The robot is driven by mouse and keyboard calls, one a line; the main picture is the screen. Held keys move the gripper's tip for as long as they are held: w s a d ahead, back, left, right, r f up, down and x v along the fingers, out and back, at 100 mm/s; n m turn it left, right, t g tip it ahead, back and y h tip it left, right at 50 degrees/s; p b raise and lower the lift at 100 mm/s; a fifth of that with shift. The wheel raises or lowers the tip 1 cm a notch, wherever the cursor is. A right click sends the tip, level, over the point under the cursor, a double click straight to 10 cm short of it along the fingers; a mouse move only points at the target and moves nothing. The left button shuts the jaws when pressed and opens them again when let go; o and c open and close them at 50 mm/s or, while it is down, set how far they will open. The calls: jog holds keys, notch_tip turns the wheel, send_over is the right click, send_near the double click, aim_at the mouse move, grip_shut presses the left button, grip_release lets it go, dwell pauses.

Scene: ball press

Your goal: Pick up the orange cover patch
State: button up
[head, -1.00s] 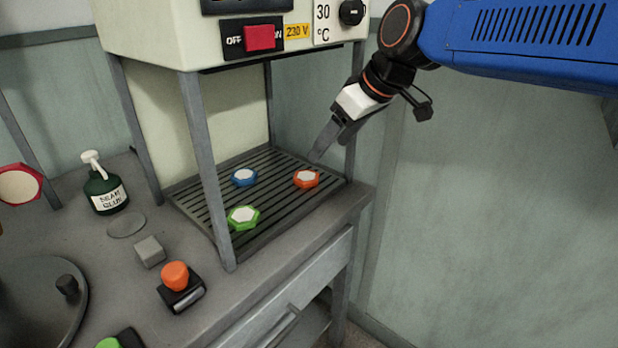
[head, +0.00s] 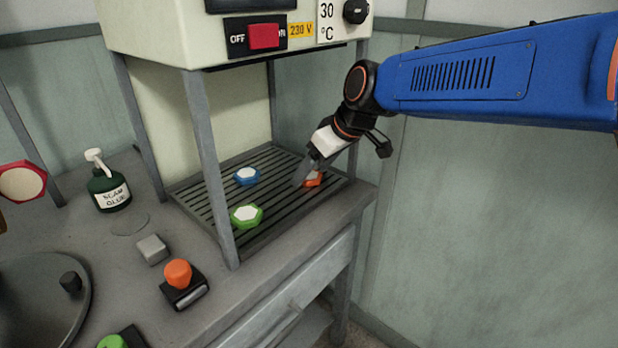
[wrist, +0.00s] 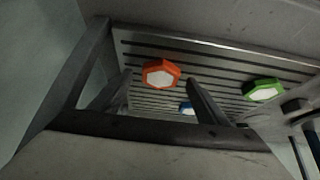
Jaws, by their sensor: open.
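The orange cover patch (head: 315,179) is a hexagon with a white centre. It lies on the slatted rack under the press, near the rack's right corner. In the wrist view the orange patch (wrist: 160,73) shows whole, ahead of and between the fingers. My gripper (head: 304,178) is low over the rack at the patch, and its fingers hide part of the patch in the head view. In the wrist view my gripper (wrist: 160,82) is open with its fingers apart and nothing held. Whether a finger touches the patch cannot be told.
A blue patch (head: 247,175) and a green patch (head: 246,216) lie on the same rack (head: 285,212). A press post (head: 210,165) stands at the rack's front. A glue bottle (head: 107,187), a grey block (head: 152,249) and an orange-topped button (head: 179,274) stand on the left bench.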

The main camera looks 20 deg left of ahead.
jog(key=shift+a+f, duration=0.1)
jog(key=shift+f, duration=0.05)
jog(key=c, duration=1.1)
